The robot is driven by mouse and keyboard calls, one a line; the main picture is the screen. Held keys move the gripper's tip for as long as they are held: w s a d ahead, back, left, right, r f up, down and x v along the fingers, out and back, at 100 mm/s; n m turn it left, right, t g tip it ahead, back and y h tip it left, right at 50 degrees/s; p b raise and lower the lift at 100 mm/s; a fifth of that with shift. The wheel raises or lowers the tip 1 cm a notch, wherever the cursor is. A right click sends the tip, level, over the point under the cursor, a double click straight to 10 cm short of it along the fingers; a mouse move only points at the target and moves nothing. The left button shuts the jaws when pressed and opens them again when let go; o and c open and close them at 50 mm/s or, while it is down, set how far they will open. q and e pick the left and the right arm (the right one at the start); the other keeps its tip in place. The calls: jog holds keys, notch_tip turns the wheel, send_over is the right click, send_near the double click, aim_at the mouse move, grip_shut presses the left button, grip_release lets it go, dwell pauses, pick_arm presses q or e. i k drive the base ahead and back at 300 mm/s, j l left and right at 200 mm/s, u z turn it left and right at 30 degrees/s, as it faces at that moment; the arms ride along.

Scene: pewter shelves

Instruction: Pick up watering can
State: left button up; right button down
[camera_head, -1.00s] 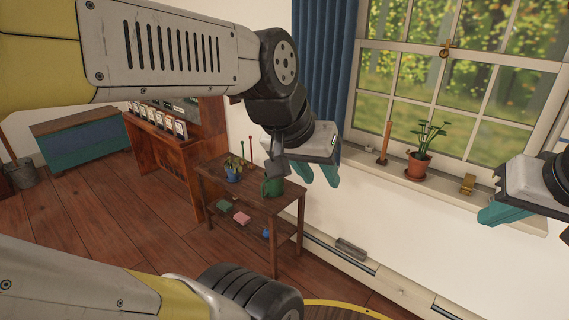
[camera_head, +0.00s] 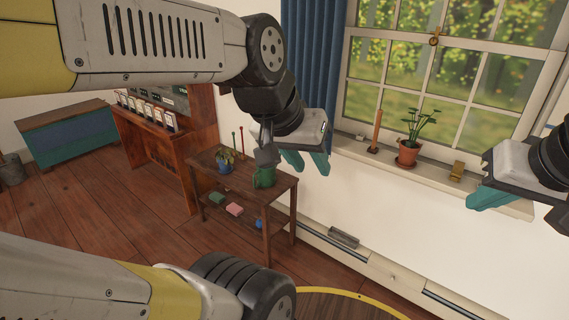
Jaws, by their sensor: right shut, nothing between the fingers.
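A small dark green vessel (camera_head: 264,179), which looks like the watering can, stands on the top of a brown wooden side table (camera_head: 282,183). Part of my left wrist hides its upper portion. My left gripper (camera_head: 307,163) hangs from the upper arm, with its two teal fingers apart and nothing between them. In the picture it is to the right of and above the green vessel; the depth gap is hard to judge. My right gripper (camera_head: 484,200) is at the right edge in front of the window sill, its teal fingers together and empty.
The sill (camera_head: 435,176) carries a terracotta plant (camera_head: 408,150) and a candle-like stick (camera_head: 375,132).

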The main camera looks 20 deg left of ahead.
aim_at(266, 177)
jog(key=i+j+z, duration=0.1)
jog(key=j, duration=0.4)
jog(key=i+j, duration=0.2)
jog(key=j, duration=0.3)
jog(key=i+j+z, duration=0.15)
jog(key=j, duration=0.35)
jog(key=i+j, duration=0.1)
jog(key=j, duration=0.4)
jog(key=i+j+z, duration=0.15)
jog(key=j, duration=0.85)
jog(key=i+z, duration=0.05)
